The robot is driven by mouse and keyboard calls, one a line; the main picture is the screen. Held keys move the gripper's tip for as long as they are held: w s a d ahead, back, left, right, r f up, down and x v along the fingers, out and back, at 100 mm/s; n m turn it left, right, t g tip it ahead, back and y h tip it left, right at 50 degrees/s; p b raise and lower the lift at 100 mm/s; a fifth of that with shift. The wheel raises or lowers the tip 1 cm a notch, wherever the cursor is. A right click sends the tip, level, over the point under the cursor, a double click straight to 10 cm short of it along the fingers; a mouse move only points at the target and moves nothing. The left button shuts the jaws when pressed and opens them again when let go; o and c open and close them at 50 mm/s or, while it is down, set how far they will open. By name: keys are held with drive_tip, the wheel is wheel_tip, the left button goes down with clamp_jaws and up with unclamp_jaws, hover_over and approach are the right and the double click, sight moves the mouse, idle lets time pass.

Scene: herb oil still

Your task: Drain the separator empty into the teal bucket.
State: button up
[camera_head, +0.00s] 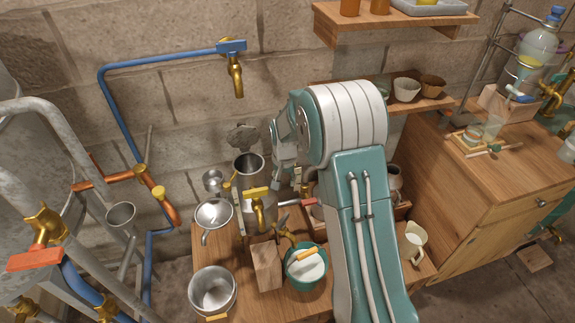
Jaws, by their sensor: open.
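A steel cylinder with brass taps (250,165), which looks like the separator, stands upright on the wooden bench, open at the top. A brass tap with a yellow handle (257,197) is on its front. A lower brass tap (286,236) sits lower right, close above the teal bucket. The teal bucket (291,277) has a pale inside and an orange-yellow grip across it; whether the pale area is liquid is unclear. My gripper (299,180) is open, just right of the cylinder and above the bucket. My arm partly hides it and the bench behind.
A wooden block (266,266) stands left of the bucket. A steel pot (212,290) and a strainer-like pan (213,216) are further left. A blue pipe with a brass tap (236,75) is on the wall. A cream jug (414,240) is right of my arm. Shelves hang above.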

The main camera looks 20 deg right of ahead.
drive_tip(key=s+r+n+t, duration=0.1)
drive_tip(key=s+r, duration=0.3)
drive_tip(key=r, duration=0.6)
drive_tip(key=shift+s+a+r, duration=0.15)
drive_tip(key=shift+s, duration=0.1)
drive_tip(key=m+g+y, duration=0.1)
drive_tip(key=m+g, duration=0.1)
hover_over(283, 219)
drive_tip(key=d, duration=0.2)
wheel_tip(283, 219, down, 9)
drive_tip(key=w+f+m+g+y, duration=0.2)
drive_tip(key=w+f+m+g, duration=0.1)
drive_tip(key=f, duration=0.8)
drive_tip(key=x, duration=1.1)
drive_tip(key=shift+d+f, duration=0.15)
drive_tip(key=shift+d, duration=0.2)
clamp_jaws()
